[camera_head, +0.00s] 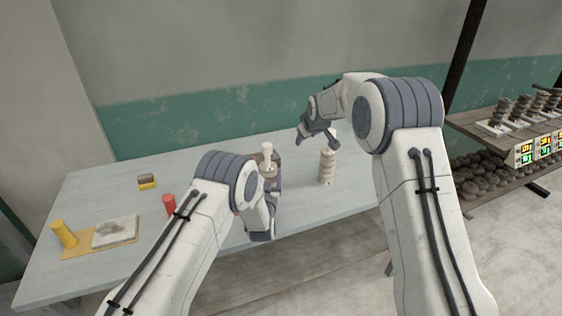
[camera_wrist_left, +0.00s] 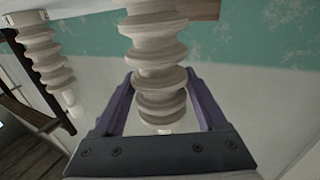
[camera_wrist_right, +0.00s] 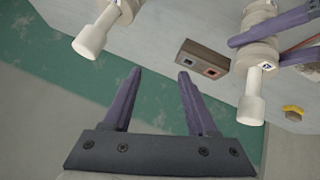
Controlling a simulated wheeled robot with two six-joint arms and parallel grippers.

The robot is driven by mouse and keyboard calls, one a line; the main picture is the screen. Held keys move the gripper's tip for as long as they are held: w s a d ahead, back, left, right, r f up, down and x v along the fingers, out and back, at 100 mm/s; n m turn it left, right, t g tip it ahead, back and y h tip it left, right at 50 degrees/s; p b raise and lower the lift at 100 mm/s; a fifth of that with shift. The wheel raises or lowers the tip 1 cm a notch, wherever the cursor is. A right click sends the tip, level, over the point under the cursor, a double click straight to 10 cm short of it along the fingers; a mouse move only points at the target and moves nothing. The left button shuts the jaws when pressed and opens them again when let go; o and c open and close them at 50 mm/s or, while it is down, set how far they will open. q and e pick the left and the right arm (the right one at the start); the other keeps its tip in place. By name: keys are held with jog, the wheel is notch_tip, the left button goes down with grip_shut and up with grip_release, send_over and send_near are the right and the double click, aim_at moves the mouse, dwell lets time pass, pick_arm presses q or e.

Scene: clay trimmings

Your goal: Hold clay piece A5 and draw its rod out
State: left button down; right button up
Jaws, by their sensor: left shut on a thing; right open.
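My left gripper (camera_wrist_left: 163,84) is shut on a ribbed pale clay piece (camera_wrist_left: 158,52), with a purple finger on each side. The right wrist view shows this piece with its white rod (camera_wrist_right: 252,103) sticking out. In the head view the rod (camera_head: 267,152) points up, and my left wrist partly hides the piece. A small tag shows on the piece; I cannot read it. My right gripper (camera_wrist_right: 160,73) is open and empty, apart from both rods. In the head view it (camera_head: 317,140) hangs above and right of the held piece.
A second ribbed clay piece (camera_head: 327,167) stands on the table (camera_head: 215,150) to the right, close below my right gripper. A brown box (camera_wrist_right: 203,62) is near the held piece. A red cylinder (camera_head: 169,204), yellow cylinder (camera_head: 63,234) and grey slab (camera_head: 115,232) lie left. Shelves (camera_head: 480,129) stand right.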

jog(key=f, duration=0.1)
jog(key=t+y, duration=0.3)
jog(key=y, duration=0.3)
send_near(268, 160)
jog(key=w, duration=0.2)
jog(key=shift+m+t, duration=0.3)
jog(key=x, duration=1.2)
jog(key=shift+s+a+f, duration=0.25)
jog(key=shift+a, duration=0.1)
grip_shut()
